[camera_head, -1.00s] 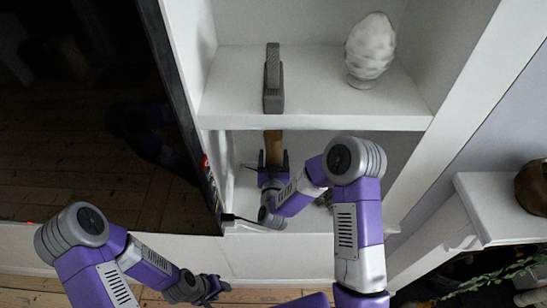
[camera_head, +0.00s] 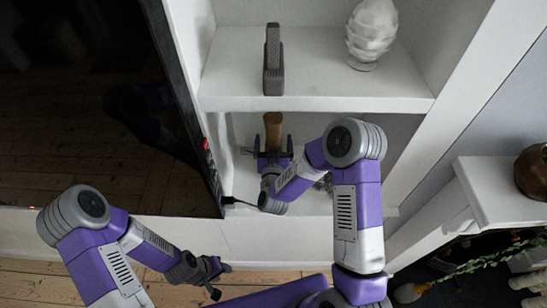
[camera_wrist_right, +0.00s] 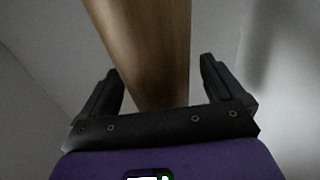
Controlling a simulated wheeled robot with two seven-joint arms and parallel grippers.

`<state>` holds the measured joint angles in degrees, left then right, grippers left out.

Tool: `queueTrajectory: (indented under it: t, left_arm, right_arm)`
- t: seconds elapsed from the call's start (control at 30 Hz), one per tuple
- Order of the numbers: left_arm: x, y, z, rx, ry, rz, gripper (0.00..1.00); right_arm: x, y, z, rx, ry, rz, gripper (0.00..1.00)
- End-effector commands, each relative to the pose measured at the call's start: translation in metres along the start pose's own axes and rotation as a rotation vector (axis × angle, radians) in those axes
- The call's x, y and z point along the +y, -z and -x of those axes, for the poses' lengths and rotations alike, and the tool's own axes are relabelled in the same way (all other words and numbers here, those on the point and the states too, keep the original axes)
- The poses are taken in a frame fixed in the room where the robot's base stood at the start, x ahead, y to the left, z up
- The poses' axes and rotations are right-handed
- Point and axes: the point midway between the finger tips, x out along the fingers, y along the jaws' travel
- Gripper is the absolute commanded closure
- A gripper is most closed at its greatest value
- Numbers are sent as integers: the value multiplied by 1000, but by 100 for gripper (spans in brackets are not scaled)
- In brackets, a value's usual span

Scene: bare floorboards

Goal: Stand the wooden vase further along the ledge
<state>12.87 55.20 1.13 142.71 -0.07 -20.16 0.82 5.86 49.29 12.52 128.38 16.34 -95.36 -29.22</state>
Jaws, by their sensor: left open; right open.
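The wooden vase (camera_head: 273,131) is a brown, slim piece in the lower niche, partly under the upper shelf. In the right wrist view the vase (camera_wrist_right: 147,50) shows as a wood-grained body that narrows towards my gripper. My right gripper (camera_head: 273,158) is open, with its fingers either side of the vase's near end. In the right wrist view the gripper (camera_wrist_right: 166,85) shows a gap between each finger and the wood. My left gripper (camera_head: 217,274) is open and empty, low over the floor. The vase's base contact is not clear.
The upper shelf (camera_head: 330,104) overhangs the niche and carries a grey ornament (camera_head: 273,65) and a white bud-shaped ornament (camera_head: 371,35). A dark screen (camera_head: 95,110) stands at the left. A cable (camera_head: 240,202) lies on the lower ledge. A white mantel (camera_head: 500,190) is at the right.

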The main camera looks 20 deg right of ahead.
Motion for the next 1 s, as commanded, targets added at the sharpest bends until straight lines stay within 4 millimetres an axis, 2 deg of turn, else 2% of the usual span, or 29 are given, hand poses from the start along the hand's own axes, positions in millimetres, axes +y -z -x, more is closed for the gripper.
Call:
queueTrajectory:
  t: [0.37, 0.5, 0.7, 1.0]
  left_arm:
    - [-5, 0, -14, -1, 0, 0, 57]
    - [-1, 0, -3, -1, 0, 0, 57]
    - [0, 0, 1, -1, 0, 0, 57]
    - [0, 0, 0, -1, 0, 0, 57]
  right_arm:
    - [-1, -3, 81, -2, 6, 1, 5]
    - [-2, 0, 101, -6, 5, 2, 5]
    - [0, 0, 112, -2, 2, 2, 5]
    - [0, -1, 112, -2, 1, 1, 5]
